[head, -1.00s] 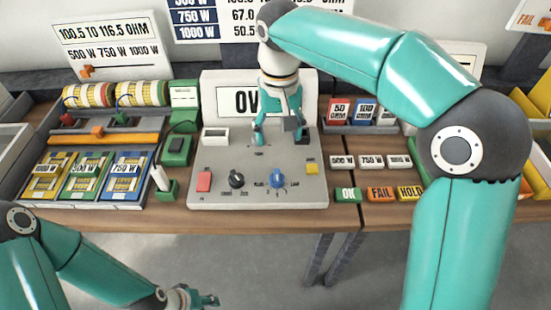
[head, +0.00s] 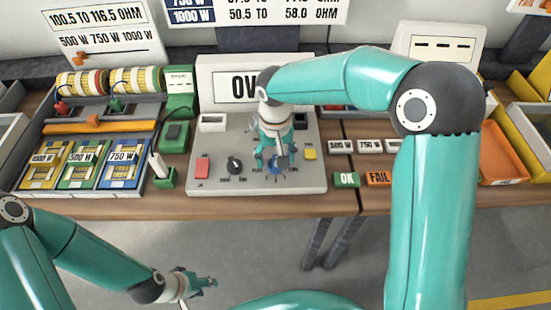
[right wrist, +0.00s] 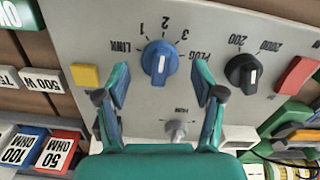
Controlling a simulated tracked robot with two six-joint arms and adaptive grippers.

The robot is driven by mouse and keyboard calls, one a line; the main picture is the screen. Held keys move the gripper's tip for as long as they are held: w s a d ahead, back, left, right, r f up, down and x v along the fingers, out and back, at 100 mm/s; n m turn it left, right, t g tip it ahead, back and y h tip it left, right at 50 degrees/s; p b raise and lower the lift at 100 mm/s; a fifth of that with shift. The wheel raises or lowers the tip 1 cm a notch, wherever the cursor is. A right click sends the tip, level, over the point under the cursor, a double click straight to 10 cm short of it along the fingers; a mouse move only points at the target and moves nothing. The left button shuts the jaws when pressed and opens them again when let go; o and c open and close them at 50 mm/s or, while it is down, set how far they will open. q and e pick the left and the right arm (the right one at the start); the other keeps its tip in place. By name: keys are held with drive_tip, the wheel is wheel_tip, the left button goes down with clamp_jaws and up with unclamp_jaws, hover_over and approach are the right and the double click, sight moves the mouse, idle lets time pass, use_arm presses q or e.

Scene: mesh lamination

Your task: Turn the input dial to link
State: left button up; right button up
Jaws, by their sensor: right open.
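The blue input dial (right wrist: 160,62) sits on the grey panel between the printed words LINK (right wrist: 121,47) and PLUG (right wrist: 186,58), with 1, 2 and 3 between them. A white mark runs along the dial; which end points is unclear. In the head view the dial (head: 276,170) is partly hidden by my right gripper (head: 275,160). My right gripper is open and empty, its fingers on either side of the dial's near part in the right wrist view (right wrist: 160,76); contact is not visible. My left gripper (head: 206,283) is low in front of the table, too small to judge.
A black dial (right wrist: 242,70) and a red button (right wrist: 297,76) are on one side of the blue dial, a yellow button (right wrist: 85,76) on the other. A small grey knob (right wrist: 176,129) is near my right fingers. A green block with a white stick (head: 163,176) stands beside the panel.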

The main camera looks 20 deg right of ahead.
drive_tip(key=shift+f, duration=1)
drive_tip(key=c, duration=1.1)
drive_tip(key=shift+c, duration=0.2)
